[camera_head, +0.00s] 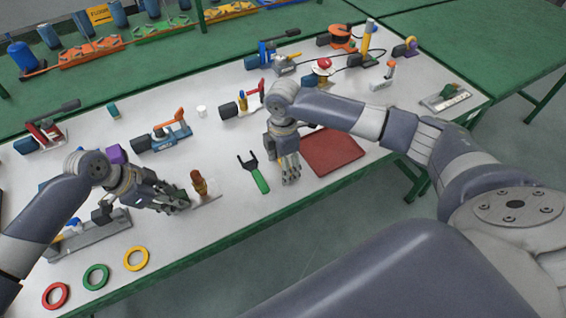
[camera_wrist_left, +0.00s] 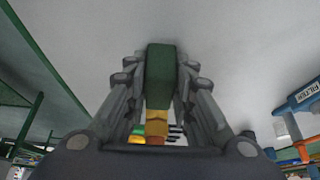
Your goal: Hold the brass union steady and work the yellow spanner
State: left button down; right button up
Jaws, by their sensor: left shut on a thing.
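The brass union (camera_head: 199,184) stands upright on a small grey plate near the table's front edge. My left gripper (camera_head: 180,199) is low beside it on its left. In the left wrist view the left fingers (camera_wrist_left: 160,75) are shut on a dark green piece (camera_wrist_left: 160,65), with yellow and orange parts showing below it; whether these join the union I cannot tell. A spanner with a black fork and green handle (camera_head: 261,181) lies on the table; I cannot make out a yellow one. My right gripper (camera_head: 290,175) points down just right of this spanner; its opening is unclear.
A dark red mat (camera_head: 333,151) lies right of my right gripper. Red (camera_head: 55,295), green (camera_head: 96,277) and yellow (camera_head: 136,258) rings lie at the front left. A blue fixture with an orange handle (camera_head: 167,135) and other fixtures stand farther back. The surface around the green-handled spanner is clear.

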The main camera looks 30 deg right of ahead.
pick_arm(q)
jog(key=c, duration=1.3)
grip_release()
pick_arm(e)
notch_tip(320, 180, up, 10)
jog(key=shift+f, duration=0.1)
